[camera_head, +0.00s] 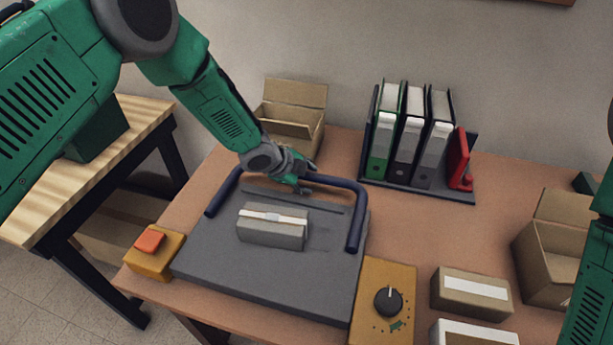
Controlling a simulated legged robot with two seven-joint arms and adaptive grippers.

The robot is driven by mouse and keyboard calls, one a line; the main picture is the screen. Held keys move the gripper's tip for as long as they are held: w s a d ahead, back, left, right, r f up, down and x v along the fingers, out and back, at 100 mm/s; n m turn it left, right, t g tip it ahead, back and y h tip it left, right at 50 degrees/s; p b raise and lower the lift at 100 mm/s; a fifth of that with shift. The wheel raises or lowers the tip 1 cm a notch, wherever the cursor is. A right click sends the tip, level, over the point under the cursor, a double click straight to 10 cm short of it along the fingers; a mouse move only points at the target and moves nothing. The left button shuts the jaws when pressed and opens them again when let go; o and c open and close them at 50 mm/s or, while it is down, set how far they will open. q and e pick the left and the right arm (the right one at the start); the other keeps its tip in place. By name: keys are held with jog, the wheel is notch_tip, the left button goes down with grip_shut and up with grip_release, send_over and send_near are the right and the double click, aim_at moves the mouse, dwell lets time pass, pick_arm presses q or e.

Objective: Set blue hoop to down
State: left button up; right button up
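The blue hoop (356,215) is a dark blue U-shaped bar at the grey plate (215,261). Its crossbar is at the far side and its two legs run toward the near side. I cannot tell its exact tilt from this view. My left gripper (302,180) is at the middle of the crossbar and covers part of it. The fingers are small and partly hidden, so I cannot tell whether they are shut on the bar. A grey box with a white band (271,228) sits on the plate below the hoop. My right gripper is out of view.
An orange button box (153,254) stands left of the plate and a yellow dial box (383,312) right of it. Open cartons (292,113) (556,246), binders in a rack (408,140) and a closed box (471,292) stand around. Bare table lies right of the hoop.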

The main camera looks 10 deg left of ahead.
pick_arm(q)
jog(key=shift+w+a, duration=0.1)
jog(key=shift+a, duration=0.05)
jog(key=v, duration=1)
jog(key=shift+s+a+r, duration=0.1)
jog(key=shift+s+r, duration=0.5)
jog(key=shift+r, duration=0.1)
jog(key=shift+a, duration=0.1)
